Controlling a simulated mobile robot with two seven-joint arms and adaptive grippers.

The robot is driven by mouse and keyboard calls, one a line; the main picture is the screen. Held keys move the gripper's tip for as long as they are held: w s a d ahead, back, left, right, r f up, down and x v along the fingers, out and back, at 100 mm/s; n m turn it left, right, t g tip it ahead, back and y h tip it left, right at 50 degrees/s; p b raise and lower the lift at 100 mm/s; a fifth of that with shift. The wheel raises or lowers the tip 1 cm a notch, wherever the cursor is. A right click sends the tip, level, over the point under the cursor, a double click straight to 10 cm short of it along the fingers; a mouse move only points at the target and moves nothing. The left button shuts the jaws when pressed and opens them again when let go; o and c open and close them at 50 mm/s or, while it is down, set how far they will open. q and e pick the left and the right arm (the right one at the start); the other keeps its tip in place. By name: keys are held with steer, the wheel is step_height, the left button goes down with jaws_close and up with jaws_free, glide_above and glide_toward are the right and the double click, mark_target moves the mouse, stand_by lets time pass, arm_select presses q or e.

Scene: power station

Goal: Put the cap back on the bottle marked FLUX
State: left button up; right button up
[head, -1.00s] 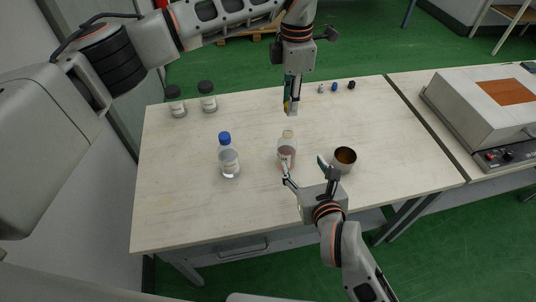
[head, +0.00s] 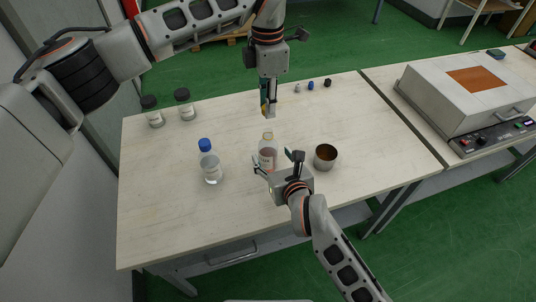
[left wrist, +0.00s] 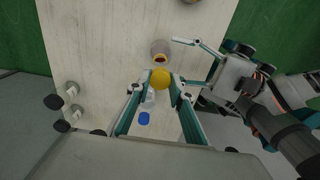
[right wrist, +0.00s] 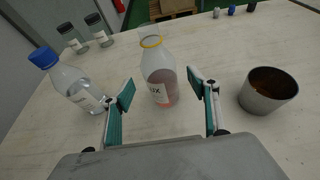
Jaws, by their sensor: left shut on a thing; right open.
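The FLUX bottle (head: 268,156) is clear with pinkish liquid and stands upright and uncapped on the table. Its label, partly readable, shows in the right wrist view (right wrist: 160,88). My left gripper (head: 268,110) points down above and behind the bottle's mouth. In the left wrist view (left wrist: 160,82) it is shut on a round yellow cap (left wrist: 160,77), apart from the bottle (left wrist: 160,50). My right gripper (head: 277,160) is open low over the table. In the right wrist view its fingers (right wrist: 162,95) are on either side of the bottle, with gaps to both.
A blue-capped bottle (head: 211,170) stands left of the FLUX bottle, a metal cup (head: 326,158) to the right. Two dark-lidded jars (head: 186,108) are at the back left. Small items (head: 311,86) lie at the back edge. A hotplate-like box (head: 465,98) is at the right.

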mark_target(271, 154)
steer(key=shift+x, duration=2.65)
jaws_close()
arm_select(q)
steer(key=shift+f, duration=2.5)
